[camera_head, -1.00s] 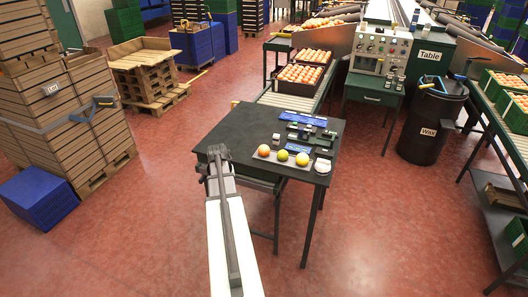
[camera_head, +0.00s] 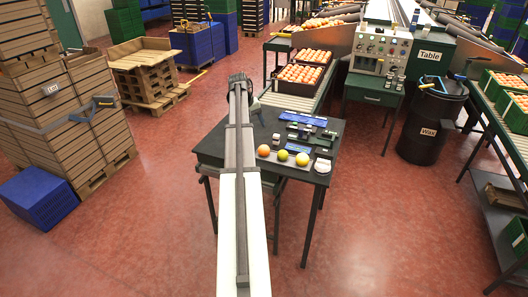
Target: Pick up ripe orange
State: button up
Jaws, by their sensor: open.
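An orange-coloured fruit (camera_head: 263,150) sits at the left end of a row of three fruits on the dark table (camera_head: 330,165). To its right are a yellow-green fruit (camera_head: 282,155) and a greener-yellow fruit (camera_head: 302,159). They rest on a small tray (camera_head: 292,161). My gripper (camera_head: 240,80) is at the far end of my arm, above and beyond the table's far left edge in the picture. It is open, with nothing seen in it. My arm passes just left of the orange fruit and hides the table's left part.
A blue strip (camera_head: 296,117) and small dark devices (camera_head: 308,134) lie behind the fruits. A small white object (camera_head: 322,166) sits right of them. A black bin (camera_head: 431,125) stands at right.

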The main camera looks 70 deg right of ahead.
aim_at(263, 146)
jog(key=x, duration=1.3)
jog(key=shift+s+d+f, duration=0.15)
jog(key=shift+d+f, duration=0.05)
jog(key=shift+f, duration=0.15)
jog(key=c, duration=0.7)
